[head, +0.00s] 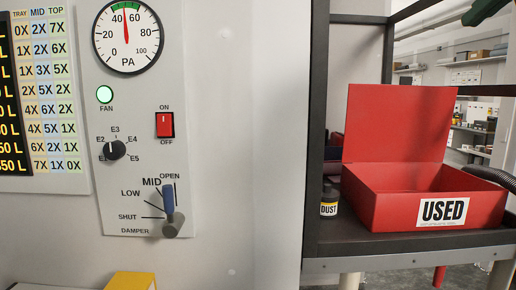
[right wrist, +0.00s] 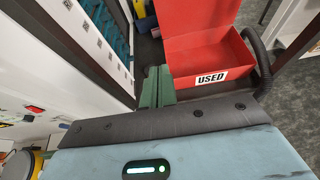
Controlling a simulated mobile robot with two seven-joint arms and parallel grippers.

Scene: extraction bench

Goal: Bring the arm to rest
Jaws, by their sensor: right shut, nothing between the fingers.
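My right gripper (right wrist: 157,86) shows in the right wrist view, where its two green fingers lie together, shut and empty. In that picture the fingertips appear just left of the red box marked USED (right wrist: 209,78); I cannot tell the exact gap. My left gripper is in neither view. In the head view the damper lever (head: 168,198) with a blue grip points up, near the OPEN mark. Nothing touches it.
The red USED box (head: 425,205) stands lid up on a dark shelf (head: 400,243), beside a small DUST jar (head: 329,203). A dark hose (head: 490,175) is at its right. The control panel's fan lamp (head: 104,94) glows green; the gauge (head: 127,35) reads near 50.

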